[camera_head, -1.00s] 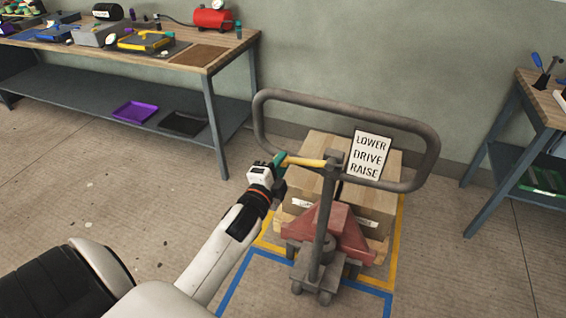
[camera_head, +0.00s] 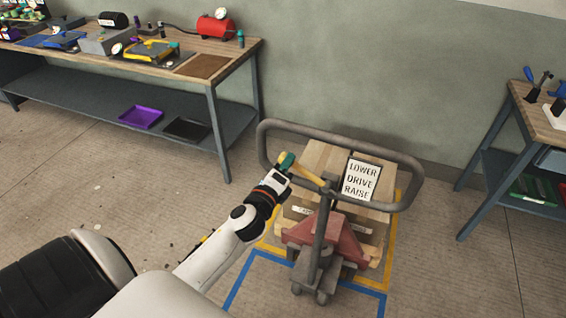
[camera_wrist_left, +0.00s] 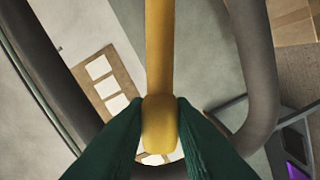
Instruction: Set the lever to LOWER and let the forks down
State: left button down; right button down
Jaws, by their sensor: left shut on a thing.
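The yellow lever (camera_head: 309,176) sits on the pallet jack's grey handle (camera_head: 409,160). It slants up to the left from its pivot. My left gripper (camera_head: 286,162) is shut on its free end. In the left wrist view the green fingertips (camera_wrist_left: 160,117) press both sides of the yellow lever (camera_wrist_left: 160,45). A white sign (camera_head: 361,178) reads LOWER, DRIVE, RAISE from top to bottom. The red jack body (camera_head: 325,235) stands in front of the loaded wooden boxes (camera_head: 322,158). The forks are hidden beneath the load. My right gripper is not in view.
Yellow floor tape (camera_head: 393,235) surrounds the load and blue tape (camera_head: 232,290) marks the floor in front. A workbench (camera_head: 230,63) stands at the back left, another (camera_head: 520,95) at the right. Open floor lies between the left bench and the jack.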

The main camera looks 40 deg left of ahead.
pick_arm(q)
jog(key=shift+r, duration=0.15)
dwell(0.3)
jog(key=c, duration=1.2)
grip_release()
jog(key=shift+d, duration=0.1)
jog(key=shift+c, duration=0.2)
jog(key=s+d+b, duration=0.2)
jog(key=s+b, duration=0.1)
jog(key=s, duration=0.8)
jog(key=shift+s+d, duration=0.15)
jog(key=shift+s, duration=0.25)
